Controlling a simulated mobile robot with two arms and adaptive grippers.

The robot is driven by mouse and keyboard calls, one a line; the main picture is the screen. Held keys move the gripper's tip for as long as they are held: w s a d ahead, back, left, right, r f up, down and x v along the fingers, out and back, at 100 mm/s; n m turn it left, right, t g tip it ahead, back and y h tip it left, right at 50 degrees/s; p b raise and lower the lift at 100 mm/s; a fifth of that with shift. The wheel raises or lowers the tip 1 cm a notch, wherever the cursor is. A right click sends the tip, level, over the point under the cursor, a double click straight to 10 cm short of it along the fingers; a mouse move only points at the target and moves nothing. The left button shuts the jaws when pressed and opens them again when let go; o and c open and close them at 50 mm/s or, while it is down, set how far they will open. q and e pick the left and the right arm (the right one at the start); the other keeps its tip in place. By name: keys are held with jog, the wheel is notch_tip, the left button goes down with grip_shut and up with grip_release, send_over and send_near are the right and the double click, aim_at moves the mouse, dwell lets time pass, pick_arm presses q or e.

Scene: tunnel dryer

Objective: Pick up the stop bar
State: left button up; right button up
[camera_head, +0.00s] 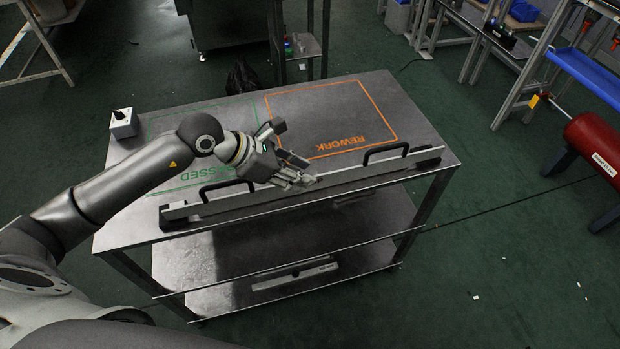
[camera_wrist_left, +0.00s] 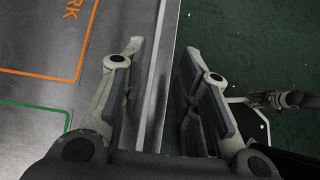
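The stop bar (camera_head: 365,176) is a long grey metal bar with two black handles, lying along the table's front edge. Its right handle (camera_head: 385,151) and left handle (camera_head: 226,187) both stand free. My left gripper (camera_head: 304,172) is at the bar's middle, between the handles. In the left wrist view my left gripper (camera_wrist_left: 163,55) has its fingers apart, with the bar (camera_wrist_left: 157,100) running between them and a gap to the fingers. Whether they touch it lower down is hidden.
The metal table (camera_head: 430,135) has an orange REWORK outline (camera_head: 330,118) and a green outline, both empty. A small switch box (camera_head: 124,123) stands at its left corner. A lower shelf (camera_head: 370,230) holds a flat grey piece (camera_head: 295,274). A red cylinder (camera_head: 597,145) stands right.

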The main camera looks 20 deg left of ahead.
pick_arm(q)
jog(key=x, duration=0.5)
jog(key=shift+w+a+f+p, duration=0.1)
jog(key=shift+w+a+p, duration=0.05)
jog(key=shift+a+p, duration=0.2)
jog(key=shift+c, duration=0.2)
grip_shut()
